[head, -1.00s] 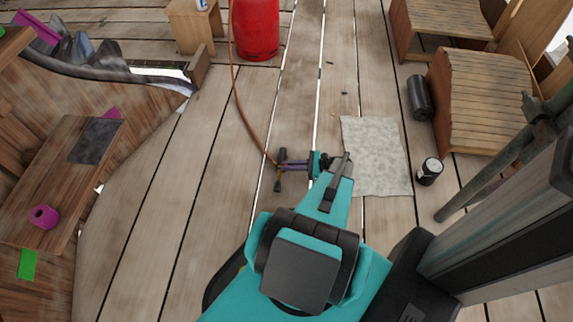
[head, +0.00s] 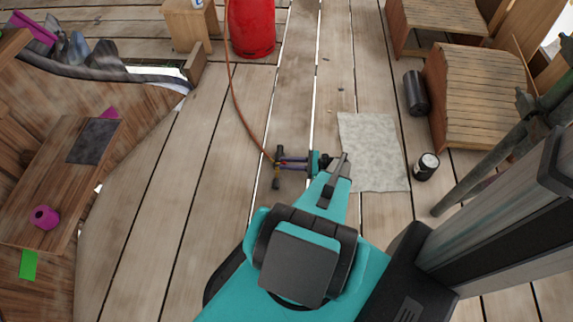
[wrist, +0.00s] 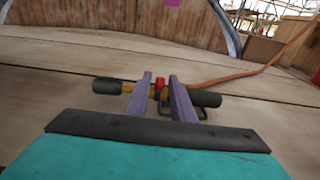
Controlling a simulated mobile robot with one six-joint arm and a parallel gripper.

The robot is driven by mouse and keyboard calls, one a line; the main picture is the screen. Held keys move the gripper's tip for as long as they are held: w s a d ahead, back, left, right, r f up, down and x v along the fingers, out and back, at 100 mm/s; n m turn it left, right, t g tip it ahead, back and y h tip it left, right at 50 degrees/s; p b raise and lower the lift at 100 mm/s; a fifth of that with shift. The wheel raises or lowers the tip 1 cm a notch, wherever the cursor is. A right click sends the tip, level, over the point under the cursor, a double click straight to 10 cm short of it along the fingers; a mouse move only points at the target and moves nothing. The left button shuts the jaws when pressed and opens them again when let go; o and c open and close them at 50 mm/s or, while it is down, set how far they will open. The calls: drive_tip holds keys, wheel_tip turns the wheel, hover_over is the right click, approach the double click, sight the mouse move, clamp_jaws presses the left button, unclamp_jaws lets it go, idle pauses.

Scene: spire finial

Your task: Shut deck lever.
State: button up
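A burner-like fitting with black cylindrical ends (head: 276,183) and brass parts lies on the deck at the end of an orange hose. A small red part on it, which looks like the lever (wrist: 160,84), shows between my fingertips in the wrist view. I cannot tell the lever's position. My gripper (head: 280,162) has purple fingers that stand apart, one on each side of the red part. In the wrist view the gripper (wrist: 160,82) reaches the fitting's middle. A narrow gap seems to remain beside the red part. The fingers partly hide the brass sections.
The orange hose (head: 235,105) runs to a red gas cylinder (head: 251,28) at the back. A grey mat (head: 372,150), a black can (head: 426,167) and a dark roll (head: 416,95) lie to the right. Wooden benches stand at both sides. Deck left of the fitting is clear.

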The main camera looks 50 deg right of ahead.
drive_tip(key=shift+o, duration=0.3)
drive_tip(key=shift+p+v, duration=0.3)
drive_tip(key=shift+v, duration=0.6)
drive_tip(key=p+v, duration=0.1)
drive_tip(key=v, duration=1.1)
drive_tip(key=shift+p, duration=0.4)
